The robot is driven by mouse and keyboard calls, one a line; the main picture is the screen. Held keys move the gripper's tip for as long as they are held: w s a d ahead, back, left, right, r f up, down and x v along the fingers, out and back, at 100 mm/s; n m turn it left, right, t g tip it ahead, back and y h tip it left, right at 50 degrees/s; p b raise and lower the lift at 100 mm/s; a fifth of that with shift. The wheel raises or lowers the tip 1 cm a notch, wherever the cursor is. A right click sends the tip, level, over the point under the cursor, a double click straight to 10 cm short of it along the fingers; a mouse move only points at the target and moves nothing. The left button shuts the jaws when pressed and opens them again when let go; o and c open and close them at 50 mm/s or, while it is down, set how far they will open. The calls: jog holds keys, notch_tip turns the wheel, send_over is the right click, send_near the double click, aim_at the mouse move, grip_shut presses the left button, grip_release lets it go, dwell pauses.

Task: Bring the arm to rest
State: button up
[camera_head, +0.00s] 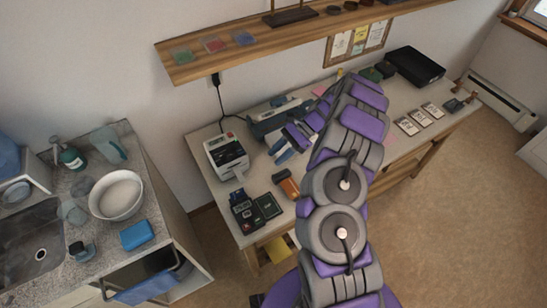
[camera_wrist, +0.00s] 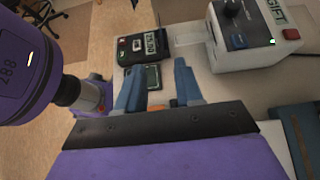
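My purple and grey arm (camera_head: 344,183) reaches up over the workbench and folds back to the left at the wrist. My gripper (camera_head: 276,153) hangs over the bench, right of the white label printer (camera_head: 226,155). In the wrist view my gripper (camera_wrist: 157,67) has its two blue fingers apart, with nothing seen held between them. Beyond the fingers a dark device with a green screen (camera_wrist: 148,77) lies on the bench. A bit of an orange object (camera_wrist: 163,103) shows between the finger bases, partly hidden.
The workbench (camera_head: 405,153) also carries a dark card terminal (camera_head: 244,212), an orange-brown item (camera_head: 286,184), label cards (camera_head: 420,117) and a black case (camera_head: 415,66). A wooden shelf (camera_head: 250,52) runs above. A sink counter (camera_head: 150,205) with a bowl (camera_head: 117,194) stands left. Floor is clear at right.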

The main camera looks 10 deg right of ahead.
dwell(0.5)
jog(key=s+a+r+n+h, duration=0.1)
jog(key=s+a+r+n, duration=0.25)
jog(key=r, duration=0.25)
jog(key=s+a+r+n+g+h, duration=0.1)
jog(key=s+a+r+n+h, duration=0.15)
jog(key=s+r, duration=0.35)
jog(key=s+a+r+n+h, duration=0.1)
jog(key=s+a+r+n, duration=0.25)
jog(key=r, duration=0.35)
jog(key=s+d+r+n+t+h, duration=0.1)
jog(key=s+d+n+h, duration=0.1)
jog(key=s, duration=0.9)
jog(key=s+d+r+n+t+h, duration=0.1)
jog(key=s+d+n+h, duration=0.2)
jog(key=s, duration=0.9)
jog(key=shift+s+d+r+h+b, duration=0.15)
jog(key=shift+s+d+h+b, duration=0.25)
jog(key=shift+d, duration=0.8)
